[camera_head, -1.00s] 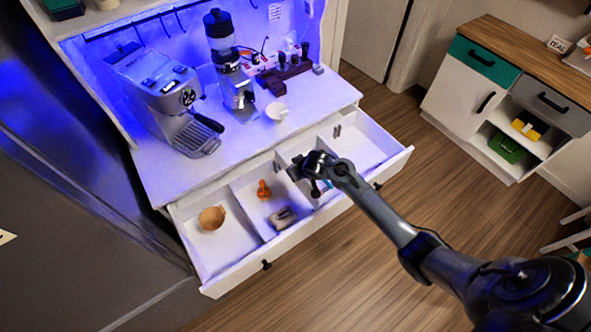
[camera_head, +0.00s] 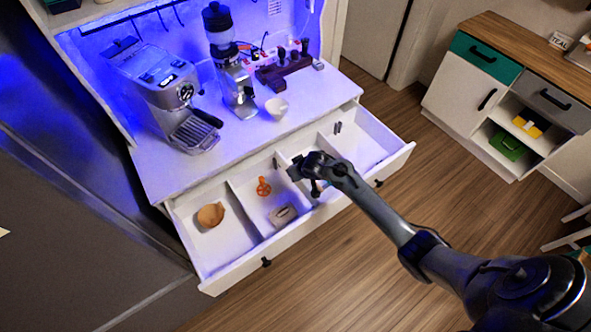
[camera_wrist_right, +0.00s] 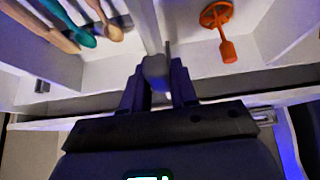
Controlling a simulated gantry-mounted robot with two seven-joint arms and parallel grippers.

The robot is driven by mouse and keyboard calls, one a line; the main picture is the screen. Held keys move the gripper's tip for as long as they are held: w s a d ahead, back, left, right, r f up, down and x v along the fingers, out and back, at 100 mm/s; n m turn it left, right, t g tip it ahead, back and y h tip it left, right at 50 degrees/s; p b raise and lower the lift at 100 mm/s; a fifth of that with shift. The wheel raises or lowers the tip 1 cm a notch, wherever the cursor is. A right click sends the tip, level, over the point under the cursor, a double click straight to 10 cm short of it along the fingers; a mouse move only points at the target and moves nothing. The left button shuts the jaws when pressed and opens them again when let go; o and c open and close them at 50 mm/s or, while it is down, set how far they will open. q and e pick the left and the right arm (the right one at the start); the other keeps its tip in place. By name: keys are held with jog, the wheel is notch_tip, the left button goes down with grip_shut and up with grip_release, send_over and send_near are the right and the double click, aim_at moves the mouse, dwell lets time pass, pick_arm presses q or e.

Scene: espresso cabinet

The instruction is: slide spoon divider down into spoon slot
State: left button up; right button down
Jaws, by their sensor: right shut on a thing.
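My right gripper (camera_head: 300,172) is over the open drawer (camera_head: 245,268), at the wall between two of its middle compartments. In the right wrist view its fingers (camera_wrist_right: 158,88) are shut on a grey, rounded piece, taken as the spoon divider (camera_wrist_right: 156,68). A light upright panel (camera_wrist_right: 146,22) runs away from the fingertips; I cannot tell whether it is part of the held piece or the drawer's own wall. Dark brackets, likely slot ends, show on the drawer walls (camera_head: 337,128) (camera_wrist_right: 42,86). The divider's lower edge and seating are hidden. My left gripper is not in view.
Spoons (camera_wrist_right: 88,38) lie left of the panel in the wrist view. An orange tool (camera_head: 263,187), a tan round item (camera_head: 210,215) and a grey item (camera_head: 283,214) lie in other compartments. The espresso machine (camera_head: 165,95), grinder (camera_head: 232,75) and white cup (camera_head: 277,108) stand behind.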

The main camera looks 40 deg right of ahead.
aim_at(303, 183)
jog(key=shift+f+b, duration=0.5)
jog(key=shift+f, duration=0.35)
jog(key=shift+f+b, duration=0.5)
jog(key=shift+f, duration=0.35)
jog(key=shift+f+b, duration=0.4)
jog(key=shift+f, duration=0.3)
jog(key=c, duration=0.8)
grip_release()
jog(key=shift+s+r, duration=0.25)
jog(key=shift+r, duration=0.3)
jog(key=p+v, duration=0.2)
jog(key=v, duration=0.6)
jog(key=shift+p, duration=0.3)
jog(key=shift+v, duration=0.85)
